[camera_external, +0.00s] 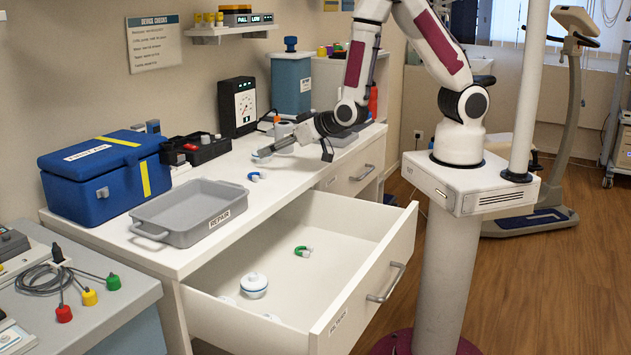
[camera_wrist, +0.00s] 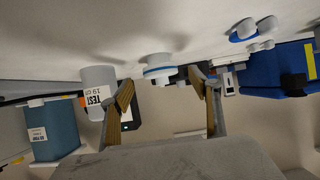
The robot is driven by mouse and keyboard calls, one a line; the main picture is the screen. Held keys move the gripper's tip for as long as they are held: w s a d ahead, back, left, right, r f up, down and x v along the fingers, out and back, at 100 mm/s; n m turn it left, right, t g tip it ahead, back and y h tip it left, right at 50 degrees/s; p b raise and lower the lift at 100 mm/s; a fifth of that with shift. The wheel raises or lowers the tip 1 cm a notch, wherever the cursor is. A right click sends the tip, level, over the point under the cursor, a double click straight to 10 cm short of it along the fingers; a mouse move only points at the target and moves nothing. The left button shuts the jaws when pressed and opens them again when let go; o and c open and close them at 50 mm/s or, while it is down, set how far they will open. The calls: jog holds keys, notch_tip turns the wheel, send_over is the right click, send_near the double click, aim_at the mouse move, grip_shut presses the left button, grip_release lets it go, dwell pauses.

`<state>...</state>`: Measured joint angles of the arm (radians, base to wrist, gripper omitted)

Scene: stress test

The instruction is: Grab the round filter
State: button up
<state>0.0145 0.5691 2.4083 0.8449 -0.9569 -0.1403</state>
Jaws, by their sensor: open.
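A round white piece with a blue ring (camera_wrist: 158,68), which looks like the round filter, sits on the white counter in the wrist view. It shows between my fingertips in the picture, beyond them; I see no contact. In the external view a small pale piece (camera_external: 262,157) by my left finger may be the same thing, partly hidden. My gripper (camera_external: 295,154) is open and empty, low over the counter; both fingers also show in the wrist view (camera_wrist: 161,84). Another round white lidded piece with a blue band (camera_external: 254,285) lies in the open drawer (camera_external: 345,218).
A blue-and-white clip (camera_external: 257,175) lies on the counter nearby, also in the wrist view (camera_wrist: 245,31). A grey labelled cylinder (camera_wrist: 98,82) stands beside a finger. A green clip (camera_external: 303,251) lies in the drawer.

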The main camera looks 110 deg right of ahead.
jog(key=shift+x, duration=2.6)
jog(key=shift+w+r, duration=0.1)
jog(key=shift+c, duration=0.3)
jog(key=c, duration=1)
